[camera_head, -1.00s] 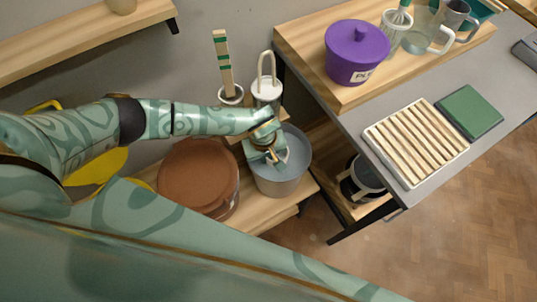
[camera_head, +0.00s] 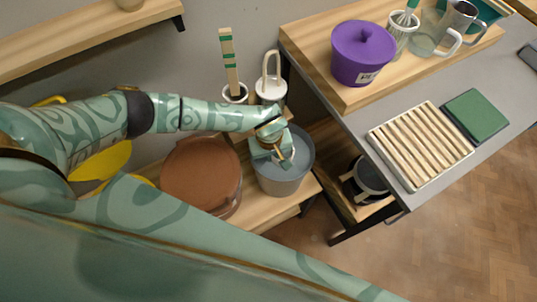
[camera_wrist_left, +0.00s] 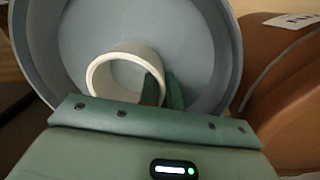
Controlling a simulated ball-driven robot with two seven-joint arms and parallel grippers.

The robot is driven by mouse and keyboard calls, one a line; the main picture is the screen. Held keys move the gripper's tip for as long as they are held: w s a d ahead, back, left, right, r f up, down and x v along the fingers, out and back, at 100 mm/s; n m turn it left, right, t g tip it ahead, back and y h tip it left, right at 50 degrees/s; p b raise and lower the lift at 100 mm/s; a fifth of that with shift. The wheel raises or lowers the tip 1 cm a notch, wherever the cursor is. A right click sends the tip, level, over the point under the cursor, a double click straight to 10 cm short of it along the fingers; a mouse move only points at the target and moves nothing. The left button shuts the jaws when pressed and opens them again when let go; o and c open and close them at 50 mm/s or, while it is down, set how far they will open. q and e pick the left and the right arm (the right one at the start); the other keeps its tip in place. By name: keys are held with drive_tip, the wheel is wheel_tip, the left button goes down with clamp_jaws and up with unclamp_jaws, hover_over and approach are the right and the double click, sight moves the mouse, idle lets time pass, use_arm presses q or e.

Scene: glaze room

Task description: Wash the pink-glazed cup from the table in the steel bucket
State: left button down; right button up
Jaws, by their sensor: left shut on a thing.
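The steel bucket (camera_head: 285,182) stands on the low wooden shelf, and its grey-blue inside (camera_wrist_left: 215,60) fills much of the left wrist view. My left gripper (camera_head: 281,158) reaches down into the bucket's mouth. In the left wrist view its green fingers (camera_wrist_left: 163,88) are shut on the right side of a pale, off-white to faintly pink cup (camera_wrist_left: 100,78). The cup's round mouth faces the camera, inside the bucket's rim. In the head view the gripper mostly hides the cup. Whether the cup touches the bucket's bottom cannot be told. My right gripper is not in view.
A brown lidded tub (camera_head: 201,175) stands close left of the bucket. A white handled container (camera_head: 271,90) and a brush holder (camera_head: 235,94) stand behind. On the table to the right are a slatted rack (camera_head: 420,145), a green pad (camera_head: 475,115) and a purple pot (camera_head: 362,55).

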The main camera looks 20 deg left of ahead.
use_arm(q)
drive_tip(key=shift+s+a, duration=0.1)
drive_tip(key=shift+s, duration=0.05)
drive_tip(key=shift+s+a+p, duration=0.5)
drive_tip(key=shift+s+p, duration=0.15)
drive_tip(key=shift+w+d, duration=0.1)
drive_tip(key=shift+w+d+b, duration=0.5)
drive_tip(key=shift+w+d, duration=0.05)
drive_tip(key=shift+w, duration=0.15)
drive_tip(key=shift+s+a, duration=0.1)
